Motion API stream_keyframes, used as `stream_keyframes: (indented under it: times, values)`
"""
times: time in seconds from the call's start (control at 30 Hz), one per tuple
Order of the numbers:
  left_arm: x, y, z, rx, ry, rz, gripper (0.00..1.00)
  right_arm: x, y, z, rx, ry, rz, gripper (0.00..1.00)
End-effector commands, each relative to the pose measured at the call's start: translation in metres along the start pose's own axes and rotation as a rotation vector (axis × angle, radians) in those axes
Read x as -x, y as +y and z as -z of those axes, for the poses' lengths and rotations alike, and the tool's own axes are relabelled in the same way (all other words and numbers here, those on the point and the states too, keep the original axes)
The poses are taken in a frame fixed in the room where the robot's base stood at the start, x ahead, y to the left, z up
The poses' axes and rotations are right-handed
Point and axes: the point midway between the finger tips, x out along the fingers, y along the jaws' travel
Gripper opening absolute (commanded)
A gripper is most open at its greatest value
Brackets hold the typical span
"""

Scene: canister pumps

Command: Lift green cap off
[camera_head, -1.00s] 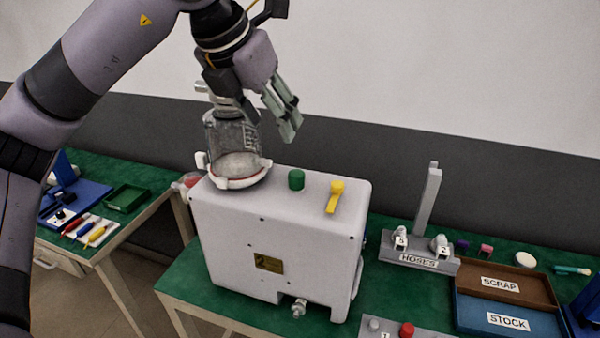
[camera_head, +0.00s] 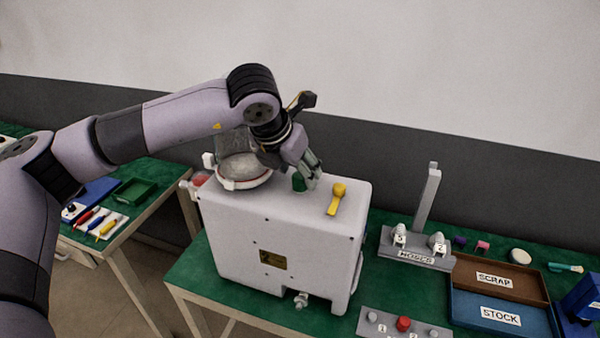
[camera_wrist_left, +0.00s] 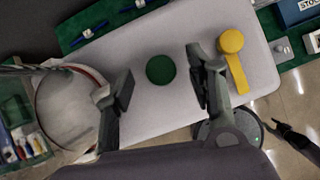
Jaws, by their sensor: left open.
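The green cap (camera_head: 299,183) stands on top of the white pump housing (camera_head: 262,225), between the clear canister and the yellow lever (camera_head: 337,196). My left gripper (camera_head: 308,176) is lowered right at the cap and partly hides it in the head view. In the left wrist view the round green cap (camera_wrist_left: 160,70) lies between the two open fingers of my left gripper (camera_wrist_left: 162,90), with gaps on both sides.
The clear canister (camera_head: 240,168) with its white collar stands close left of the gripper. The yellow lever is close on the right. The hose stand (camera_head: 416,250), the scrap tray (camera_head: 499,280) and the stock tray (camera_head: 500,313) are on the green bench at right.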

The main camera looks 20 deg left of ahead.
Motion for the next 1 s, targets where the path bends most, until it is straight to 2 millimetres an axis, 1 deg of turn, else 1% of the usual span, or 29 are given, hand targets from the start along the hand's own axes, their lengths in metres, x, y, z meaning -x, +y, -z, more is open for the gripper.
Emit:
stream_keyframes:
  times: [0.03,0.1,0.2,0.47,1.0]
  values:
    - [-0.004,0.0,-0.001,-0.001,0.004,0.0,0.5,0.011,0.0,0.001,0.0,0.0,0.0,0.4]
    - [-0.015,-0.001,-0.001,0.0,0.003,0.001,0.5,0.012,0.0,0.001,0.0,0.0,0.0,0.4]
    - [-0.024,-0.001,-0.001,0.0,0.0,0.001,0.5,0.013,0.0,0.002,-0.001,0.0,0.0,0.4]
    - [-0.026,-0.001,0.0,0.0,-0.001,0.0,0.49,0.012,0.0,0.002,-0.001,0.001,0.0,0.4]
    - [-0.026,0.0,0.0,0.0,-0.001,0.0,0.13,0.012,-0.003,0.003,-0.003,0.003,0.003,0.4]
